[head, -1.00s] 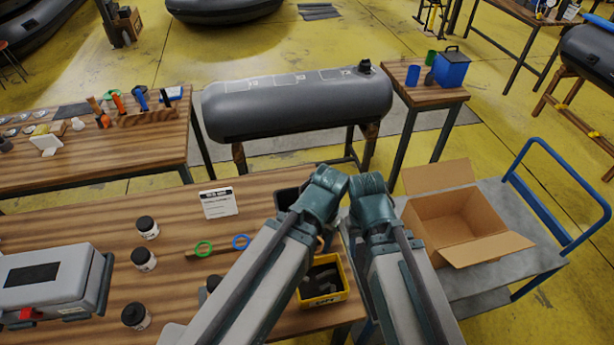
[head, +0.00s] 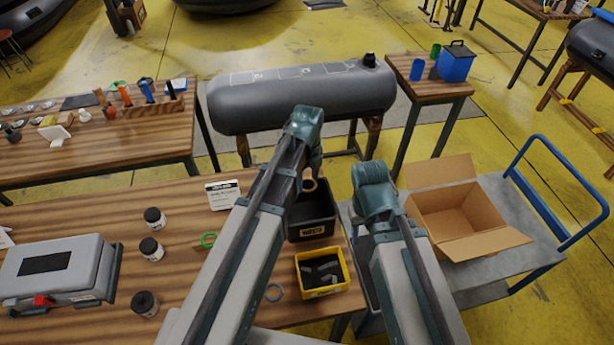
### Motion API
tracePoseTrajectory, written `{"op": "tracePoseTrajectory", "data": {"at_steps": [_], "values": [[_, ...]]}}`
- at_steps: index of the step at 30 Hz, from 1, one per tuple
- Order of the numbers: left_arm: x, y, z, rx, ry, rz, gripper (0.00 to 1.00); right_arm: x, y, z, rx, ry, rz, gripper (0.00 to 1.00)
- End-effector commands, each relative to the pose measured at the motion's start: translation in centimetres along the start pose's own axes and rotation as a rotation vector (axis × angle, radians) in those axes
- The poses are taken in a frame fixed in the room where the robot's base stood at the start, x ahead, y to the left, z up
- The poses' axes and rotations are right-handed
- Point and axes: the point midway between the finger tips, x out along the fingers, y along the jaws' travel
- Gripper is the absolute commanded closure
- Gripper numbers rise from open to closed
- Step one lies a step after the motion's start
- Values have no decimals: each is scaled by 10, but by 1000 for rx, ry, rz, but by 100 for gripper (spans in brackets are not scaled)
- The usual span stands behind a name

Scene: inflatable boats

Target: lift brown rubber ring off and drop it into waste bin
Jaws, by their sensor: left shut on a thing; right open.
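My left gripper (head: 311,178) points down over the black waste bin (head: 313,230). It is shut on the brown rubber ring (head: 309,185), which shows as a small tan loop at the fingertips, above the bin's opening. The bin stands on the wooden table and has a "WASTE" label on its front. My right gripper (head: 375,205) is open and hangs to the right of the bin, near the table's right edge. Its fingertips are hidden behind its own wrist.
A yellow box of dark pieces (head: 323,288) stands in front of the bin. A cardboard box (head: 455,215) sits on a cart at right. A grey tube (head: 300,98) lies beyond the table.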

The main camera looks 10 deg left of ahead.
Motion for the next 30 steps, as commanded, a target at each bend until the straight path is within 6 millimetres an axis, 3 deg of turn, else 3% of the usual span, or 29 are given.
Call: {"op": "tracePoseTrajectory", "data": {"at_steps": [10, 22, 30], "values": [[3, -2, 4, 49, 1, -3, 53, 3, 0, 0, 0, 0, 0, 50], [37, -2, 4, 48, 1, -3, 53, 37, -4, -2, 1, 0, 0, 50], [40, -2, 4, 48, 1, -3, 53, 39, -4, -2, 2, 0, 0, 50]]}}
